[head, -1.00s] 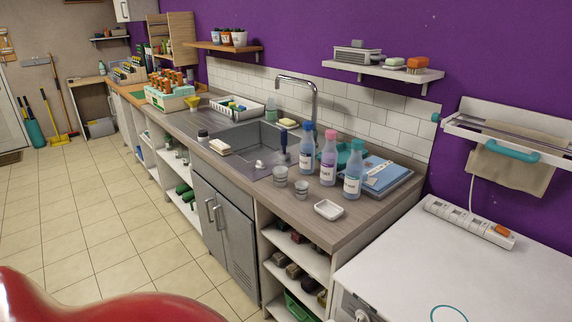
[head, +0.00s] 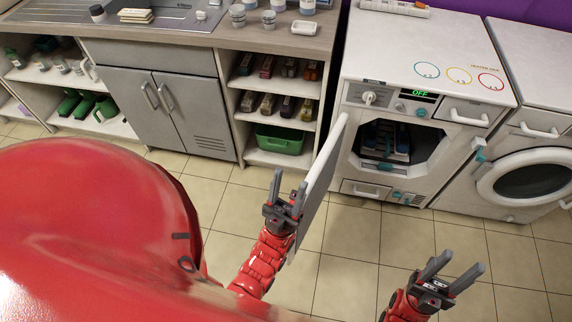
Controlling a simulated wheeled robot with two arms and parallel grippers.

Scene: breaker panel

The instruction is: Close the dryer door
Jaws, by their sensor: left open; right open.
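A white front-loading machine (head: 415,140) stands right of centre in the head view, with its display reading OFF. Its opening is uncovered and shows dark contents inside. Its white door (head: 322,172) stands swung out from the left side, seen nearly edge-on. My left gripper (head: 288,192) is open, just left of the door's outer part, overlapping it in the picture; I cannot tell whether they touch. My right gripper (head: 458,266) is open and empty, low over the floor in front of the machines.
A second white machine (head: 530,125) with a shut round door (head: 533,181) stands to the right. Left is a counter with grey cabinet doors (head: 165,108) and open shelves holding a green bin (head: 280,139). The tiled floor (head: 350,240) in front is clear.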

